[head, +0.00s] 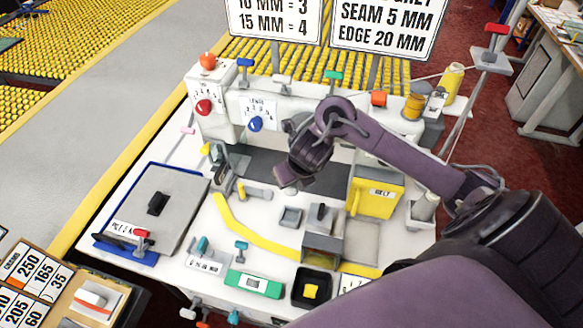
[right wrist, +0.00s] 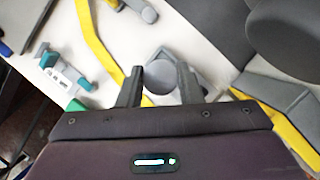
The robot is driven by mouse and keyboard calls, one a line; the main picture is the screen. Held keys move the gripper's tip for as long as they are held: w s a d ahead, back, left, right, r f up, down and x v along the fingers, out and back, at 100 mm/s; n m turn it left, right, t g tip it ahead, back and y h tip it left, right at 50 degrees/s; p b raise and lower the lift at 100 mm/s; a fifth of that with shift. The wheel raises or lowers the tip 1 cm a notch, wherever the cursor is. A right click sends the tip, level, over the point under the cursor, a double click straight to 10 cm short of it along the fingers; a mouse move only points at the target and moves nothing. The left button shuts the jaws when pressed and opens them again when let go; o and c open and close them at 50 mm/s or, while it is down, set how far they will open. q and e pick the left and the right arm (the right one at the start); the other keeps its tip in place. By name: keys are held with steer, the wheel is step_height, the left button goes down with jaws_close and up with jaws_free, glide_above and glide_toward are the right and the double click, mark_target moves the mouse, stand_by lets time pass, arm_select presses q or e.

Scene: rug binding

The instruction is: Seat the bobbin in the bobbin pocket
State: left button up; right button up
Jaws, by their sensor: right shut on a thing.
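My right gripper (head: 291,182) reaches in from the right in the head view and hangs over the white sewing bench. In the right wrist view its two fingers (right wrist: 160,88) are shut on a grey round bobbin (right wrist: 159,75), whose flat face shows between them. A small grey square holder (head: 290,217), which looks like the bobbin pocket, sits on the bench just below the gripper in the head view. In the wrist view a grey square edge (right wrist: 203,80) shows partly behind the bobbin and right finger. I cannot tell the height gap. My left gripper is not in view.
A grey block machine part (head: 323,245) stands right of the holder, with a yellow box (head: 375,197) behind it. A yellow curved strip (head: 245,238) runs along the bench. A grey plate with a black knob (head: 157,203) lies left. A black tray (head: 311,289) is in front.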

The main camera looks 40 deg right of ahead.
step_height(320, 180, down, 10)
steer(key=b, duration=0.1)
steer(key=shift+b, duration=0.4)
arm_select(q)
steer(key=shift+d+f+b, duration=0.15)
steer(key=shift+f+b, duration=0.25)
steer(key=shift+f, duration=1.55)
arm_select(e)
steer(key=shift+f, duration=2.5)
steer(key=shift+c, duration=0.5)
steer(key=o, duration=1.1)
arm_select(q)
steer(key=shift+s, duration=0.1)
arm_select(e)
steer(key=shift+r, duration=0.1)
arm_select(q)
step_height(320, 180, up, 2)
steer(key=shift+p, duration=1)
arm_select(e)
steer(key=v, duration=1.2)
